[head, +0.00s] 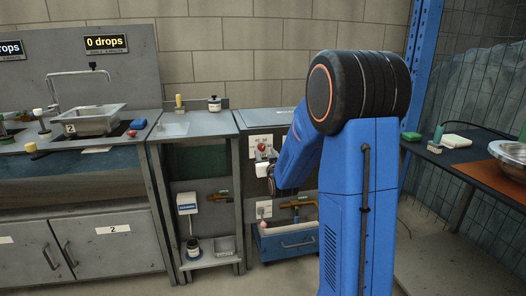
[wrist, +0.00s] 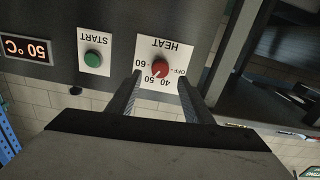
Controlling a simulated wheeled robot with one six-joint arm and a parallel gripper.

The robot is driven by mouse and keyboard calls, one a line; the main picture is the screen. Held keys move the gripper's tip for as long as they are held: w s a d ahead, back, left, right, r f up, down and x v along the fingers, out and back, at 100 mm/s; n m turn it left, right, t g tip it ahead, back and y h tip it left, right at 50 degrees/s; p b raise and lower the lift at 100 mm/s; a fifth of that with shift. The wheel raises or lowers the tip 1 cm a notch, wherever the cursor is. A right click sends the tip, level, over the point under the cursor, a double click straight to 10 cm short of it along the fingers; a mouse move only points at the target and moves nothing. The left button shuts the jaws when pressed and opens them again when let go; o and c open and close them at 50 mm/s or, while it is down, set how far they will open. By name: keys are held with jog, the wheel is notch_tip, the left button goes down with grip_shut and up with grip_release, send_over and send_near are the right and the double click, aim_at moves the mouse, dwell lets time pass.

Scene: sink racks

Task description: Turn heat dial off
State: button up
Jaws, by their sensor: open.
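The heat dial (wrist: 160,69) is a round red knob on a white plate marked HEAT, 60, 50, 40 and OFF, upside down in the wrist view. Its pale pointer mark appears to lie toward 50. My gripper (wrist: 159,76) is open, with one finger on each side of the dial. I cannot tell whether either finger touches it. In the head view, a red knob (head: 262,147) shows on a white plate left of my blue arm. The gripper there is small and partly hidden by my arm.
A green START button (wrist: 92,59) and a display reading 50 °C (wrist: 26,49) share the panel with the dial. A sink (head: 92,120) stands at the left, and a bench with a metal bowl (head: 510,154) at the right.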

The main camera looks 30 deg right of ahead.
aim_at(262, 148)
jog(key=shift+x, duration=2.4)
jog(key=shift+c, duration=0.5)
jog(key=c, duration=1)
